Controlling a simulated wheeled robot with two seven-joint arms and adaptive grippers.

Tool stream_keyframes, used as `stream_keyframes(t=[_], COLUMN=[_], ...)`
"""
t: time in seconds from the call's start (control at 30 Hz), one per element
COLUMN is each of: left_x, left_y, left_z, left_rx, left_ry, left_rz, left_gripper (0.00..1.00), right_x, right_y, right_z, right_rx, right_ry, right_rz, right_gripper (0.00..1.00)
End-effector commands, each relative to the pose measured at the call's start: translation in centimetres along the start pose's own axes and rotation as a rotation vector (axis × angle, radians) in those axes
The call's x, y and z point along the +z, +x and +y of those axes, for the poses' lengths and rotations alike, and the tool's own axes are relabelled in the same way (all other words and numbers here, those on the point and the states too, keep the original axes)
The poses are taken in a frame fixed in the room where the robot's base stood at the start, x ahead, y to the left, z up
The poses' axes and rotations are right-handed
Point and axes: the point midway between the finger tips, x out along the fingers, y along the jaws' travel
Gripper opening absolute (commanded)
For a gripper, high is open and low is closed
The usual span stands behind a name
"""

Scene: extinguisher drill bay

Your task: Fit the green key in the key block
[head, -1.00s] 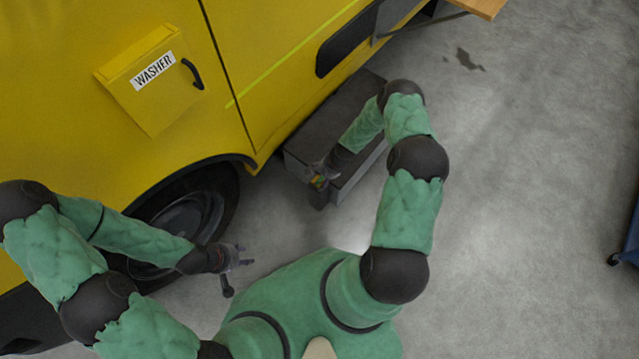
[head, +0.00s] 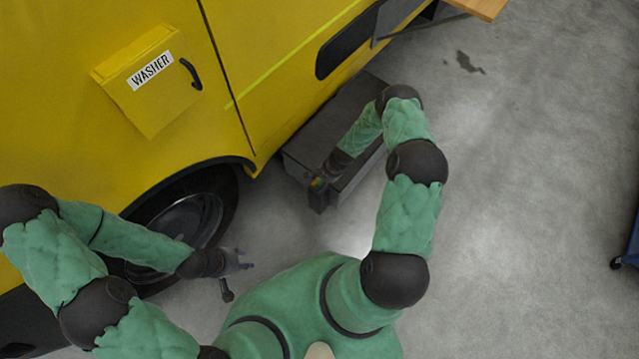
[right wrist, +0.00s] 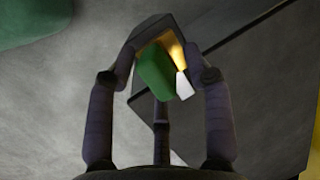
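The green key (right wrist: 155,75) is a small green block that shows in the right wrist view between the fingertips of my right gripper (right wrist: 160,70). The side fingers bend inward around it and the third finger reaches it from below. A dark, box-like piece with yellow and white parts lies just behind it, apparently the key block (right wrist: 145,35); whether the key is inside it I cannot tell. My left gripper (head: 238,272) is open and empty, near the wheel.
The dark step (head: 310,150) runs along the side of a yellow vehicle (head: 90,110). A yellow WASHER box (head: 150,85) is on its side, above the wheel (head: 185,225).

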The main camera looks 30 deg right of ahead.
Motion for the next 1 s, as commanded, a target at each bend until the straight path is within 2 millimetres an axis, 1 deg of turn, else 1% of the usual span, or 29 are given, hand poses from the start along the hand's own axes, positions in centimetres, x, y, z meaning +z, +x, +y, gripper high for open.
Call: stream_keyframes(t=[0.03,0.07,0.1,0.13,0.5,1.0], left_x=[0.0,0.0,0.0,0.0,0.0,0.1], left_y=[0.0,0.0,0.0,0.0,-0.1,-1.1], left_z=[0.0,0.0,0.0,0.0,0.0,0.4], left_rx=[0.0,0.0,0.0,0.0,0.0,0.0], left_ry=[0.0,0.0,0.0,0.0,0.0,0.0], left_rz=[0.0,0.0,0.0,0.0,0.0,0.0], left_gripper=[0.4,0.4,0.4,0.4,0.4,0.4], right_x=[0.2,0.2,0.3,0.3,0.6,0.9], right_y=[0.1,0.1,0.1,0.2,0.1,-1.6], right_z=[0.0,0.0,0.0,0.0,0.0,-0.3], right_rx=[0.001,0.001,0.002,0.002,0.003,0.003], right_ry=[-0.001,-0.001,-0.002,-0.002,-0.004,-0.006], right_rz=[-0.003,-0.004,-0.004,-0.005,-0.009,-0.011], right_gripper=[0.22,0.14,0.02,0.0,0.0,0.0])
